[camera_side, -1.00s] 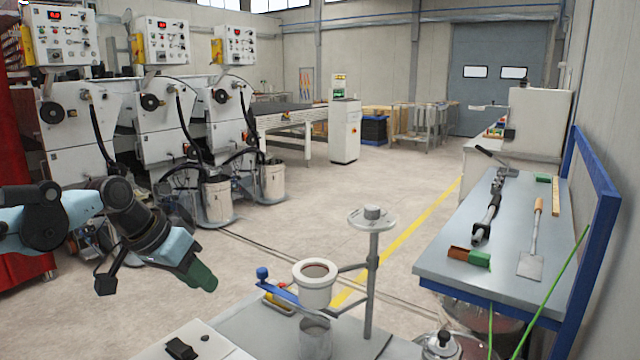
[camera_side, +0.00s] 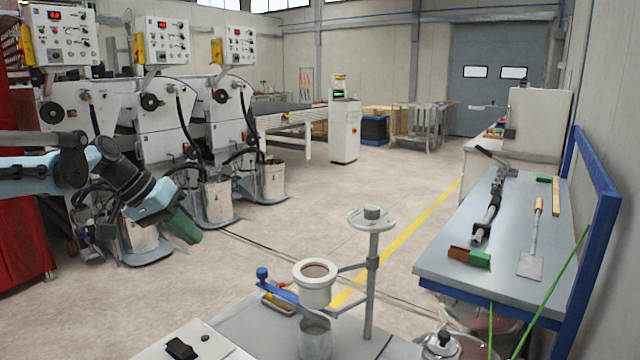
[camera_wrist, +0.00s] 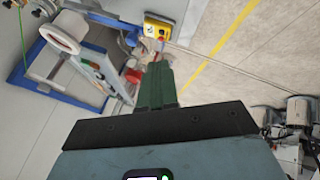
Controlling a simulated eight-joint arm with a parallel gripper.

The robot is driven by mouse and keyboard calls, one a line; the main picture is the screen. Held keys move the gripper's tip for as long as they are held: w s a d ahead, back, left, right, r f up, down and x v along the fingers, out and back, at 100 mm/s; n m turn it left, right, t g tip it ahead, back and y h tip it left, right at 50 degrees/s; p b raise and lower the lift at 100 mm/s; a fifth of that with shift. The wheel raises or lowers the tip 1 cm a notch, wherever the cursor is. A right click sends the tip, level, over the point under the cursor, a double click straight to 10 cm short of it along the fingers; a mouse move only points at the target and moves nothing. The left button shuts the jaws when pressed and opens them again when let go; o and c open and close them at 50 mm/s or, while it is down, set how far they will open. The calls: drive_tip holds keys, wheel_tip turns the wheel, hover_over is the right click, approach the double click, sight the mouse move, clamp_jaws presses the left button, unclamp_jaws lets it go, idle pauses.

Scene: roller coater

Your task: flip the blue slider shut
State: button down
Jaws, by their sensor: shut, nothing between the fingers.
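The blue slider (camera_side: 292,294) is a flat blue bar with a round knob (camera_side: 262,274) at its outer end. It sticks out to the left from under the white cup (camera_side: 316,284), which is held on a grey stand. In the wrist view the blue slider (camera_wrist: 100,18) runs near the top edge, beside the white cup (camera_wrist: 60,32). My gripper (camera_side: 187,230) has green fingers pressed together and empty. It is in the air, left of and above the knob, well apart from it. The fingers also show in the wrist view (camera_wrist: 156,82).
A clear beaker (camera_side: 315,338) stands below the cup. A workbench with tools (camera_side: 500,255) stands at the right. Open floor (camera_side: 290,225) lies beyond the stand.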

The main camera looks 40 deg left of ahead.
sight(272, 286)
drive_tip(key=w+d+f, duration=0.6)
drive_tip(key=w+f, duration=0.1)
drive_tip(key=f, duration=0.1)
idle(0.4)
drive_tip(key=shift+d, duration=1.75)
drive_tip(key=s+a+r, duration=0.6)
drive_tip(key=s+r, duration=0.1)
drive_tip(key=r, duration=0.1)
drive_tip(key=shift+r, duration=0.15)
